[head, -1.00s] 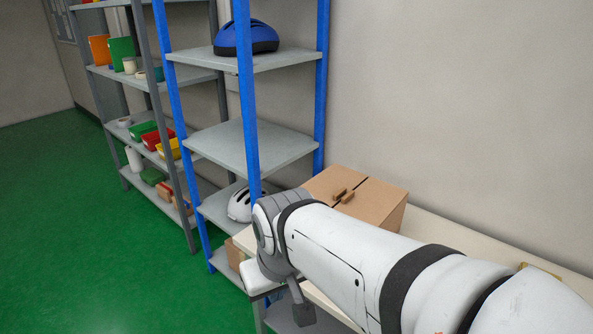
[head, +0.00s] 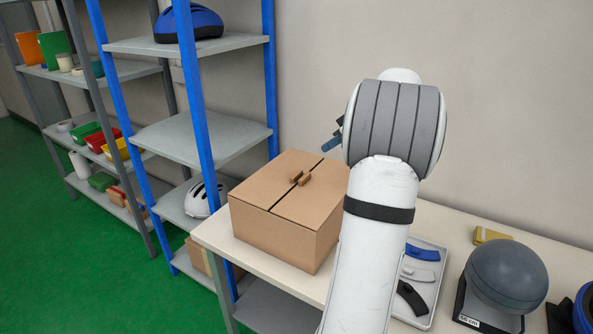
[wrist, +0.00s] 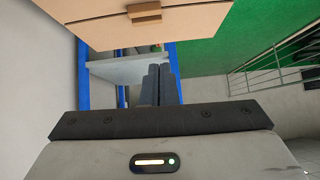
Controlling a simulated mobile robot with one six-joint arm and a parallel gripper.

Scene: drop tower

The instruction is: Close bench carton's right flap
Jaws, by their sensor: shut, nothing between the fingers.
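The brown bench carton (head: 275,238) stands on the bench, left of my arm. Its left flap (head: 262,185) and right flap (head: 312,203) both look flat, with a dark seam between them. A small brown tab sits on each flap beside the seam.
A tray (head: 440,262) with blue, grey and black pieces lies right of my arm. A grey dome on a stand (head: 505,275) and a yellow item (head: 492,235) are farther right. A blue-posted shelf (head: 205,145) stands beyond the bench's left end.

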